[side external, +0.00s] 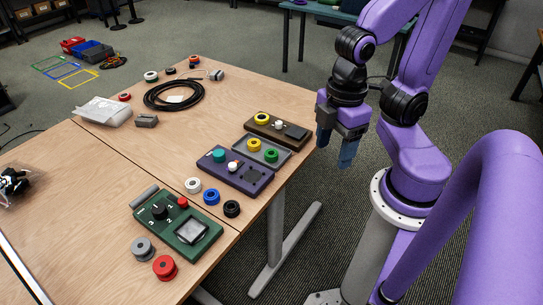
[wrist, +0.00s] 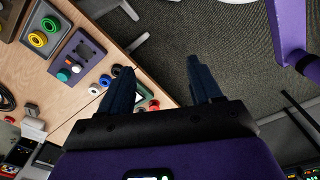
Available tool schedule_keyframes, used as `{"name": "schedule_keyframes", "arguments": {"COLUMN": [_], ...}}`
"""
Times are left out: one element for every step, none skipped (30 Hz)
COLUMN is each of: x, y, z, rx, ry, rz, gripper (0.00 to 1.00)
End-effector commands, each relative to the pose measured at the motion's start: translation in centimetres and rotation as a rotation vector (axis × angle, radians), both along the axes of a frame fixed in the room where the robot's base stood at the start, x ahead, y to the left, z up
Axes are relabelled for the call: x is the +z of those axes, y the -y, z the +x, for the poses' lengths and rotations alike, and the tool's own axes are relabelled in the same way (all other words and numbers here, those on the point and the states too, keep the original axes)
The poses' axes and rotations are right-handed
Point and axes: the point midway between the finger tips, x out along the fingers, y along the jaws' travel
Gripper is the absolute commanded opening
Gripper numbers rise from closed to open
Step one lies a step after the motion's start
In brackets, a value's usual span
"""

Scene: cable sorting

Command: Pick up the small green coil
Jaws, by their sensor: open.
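The small green coil (side external: 271,155) lies in a grey tray (side external: 280,142) near the table's right edge, beside a yellow coil (side external: 254,145). In the wrist view the green coil (wrist: 50,24) shows at the upper left, with the yellow coil (wrist: 38,40) just below it. My gripper (side external: 336,148) is open and empty, pointing down past the table edge, to the right of the tray and apart from it. In the wrist view my gripper's fingers (wrist: 159,68) are spread wide, mostly over floor, with nothing between them.
A purple panel (side external: 256,179) with a teal knob sits in front of the tray. A brown box (side external: 290,131) with another yellow coil stands behind it. White (side external: 193,185), blue (side external: 211,197) and black (side external: 232,208) coils lie nearby. A black cable loop (side external: 174,96) lies farther back.

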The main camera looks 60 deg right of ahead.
Motion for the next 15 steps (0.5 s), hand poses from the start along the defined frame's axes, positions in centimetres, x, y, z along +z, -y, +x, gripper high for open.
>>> {"name": "schedule_keyframes", "arguments": {"x": [0.0,0.0,-0.1,-0.1,-0.2,-0.3,-0.4,-0.6,-0.8,-1.0,-1.2,-1.5,-1.7,-2.0,-2.3], "y": [0.0,-0.1,-0.2,-0.3,-0.4,-0.5,-0.6,-0.6,-0.7,-0.6,-0.6,-0.4,-0.2,0.0,0.4], "z": [0.1,0.3,0.7,1.1,1.6,2.4,3.2,4.0,5.3,6.3,7.3,8.6,9.6,10.6,12.0], "rx": [0.001,0.004,0.008,0.016,0.024,0.038,0.051,0.068,0.091,0.108,0.126,0.152,0.170,0.189,0.214], "ry": [0.000,0.000,0.000,0.000,0.001,0.000,0.001,0.002,0.002,0.001,0.002,0.002,0.002,0.002,0.003], "rz": [0.000,-0.001,-0.002,-0.002,-0.004,-0.007,-0.008,-0.010,-0.012,-0.014,-0.015,-0.018,-0.019,-0.020,-0.020], "gripper": [0.64,0.64,0.64,0.64,0.64,0.64,0.64,0.64,0.64,0.64,0.64,0.64,0.64,0.64,0.64]}}
